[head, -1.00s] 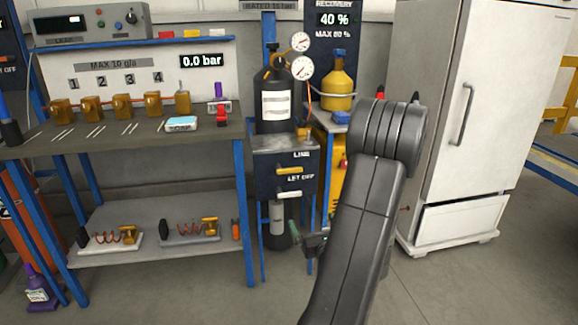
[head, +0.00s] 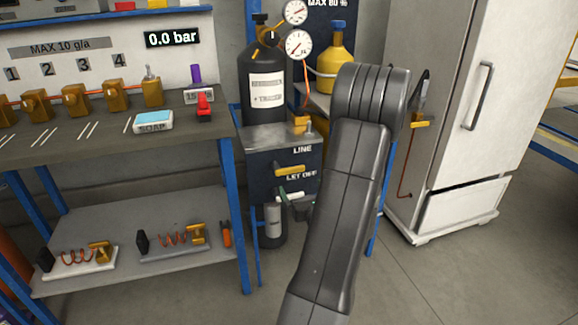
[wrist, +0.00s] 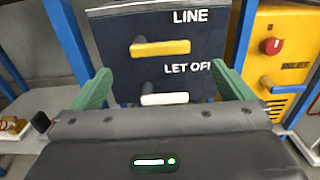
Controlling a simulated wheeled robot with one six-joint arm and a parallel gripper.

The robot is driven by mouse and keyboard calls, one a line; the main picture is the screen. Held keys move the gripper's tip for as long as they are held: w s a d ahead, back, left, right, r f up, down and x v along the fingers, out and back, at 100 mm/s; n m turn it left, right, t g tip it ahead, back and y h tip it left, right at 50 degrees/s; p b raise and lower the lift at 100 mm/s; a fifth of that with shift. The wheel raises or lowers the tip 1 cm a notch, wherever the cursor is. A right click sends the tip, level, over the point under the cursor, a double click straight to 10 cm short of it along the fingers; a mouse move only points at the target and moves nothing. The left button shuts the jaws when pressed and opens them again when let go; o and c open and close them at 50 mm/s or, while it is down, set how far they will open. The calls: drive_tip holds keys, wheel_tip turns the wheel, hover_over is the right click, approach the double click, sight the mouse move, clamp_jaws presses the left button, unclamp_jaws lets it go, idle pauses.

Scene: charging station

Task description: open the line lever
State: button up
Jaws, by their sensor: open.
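The line lever is a yellow horizontal handle (head: 290,170) under the word LINE on the front of a dark box (head: 262,165). In the wrist view the yellow lever (wrist: 162,47) lies level, ahead of my gripper and above the line of its fingertips. The white let off lever (wrist: 164,99) sits below it, between my fingers in the picture, partly hidden by the gripper body. My gripper (wrist: 162,78) has green fingers spread wide with nothing between them. In the head view my gripper (head: 294,204) is in front of the lower box, partly hidden by my arm.
A black cylinder (head: 265,95) with gauges (head: 298,44) stands behind the box. A workbench (head: 190,140) is on the left and a white fridge (head: 455,110) on the right. A yellow unit (wrist: 282,55) shows right of the box. Open floor (head: 430,280) lies front right.

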sight(291, 169)
drive_tip(key=b+x, duration=0.1)
drive_tip(key=x, duration=1.1)
drive_tip(key=shift+f, duration=0.1)
drive_tip(key=c, duration=1.1)
drive_tip(key=shift+o, duration=0.2)
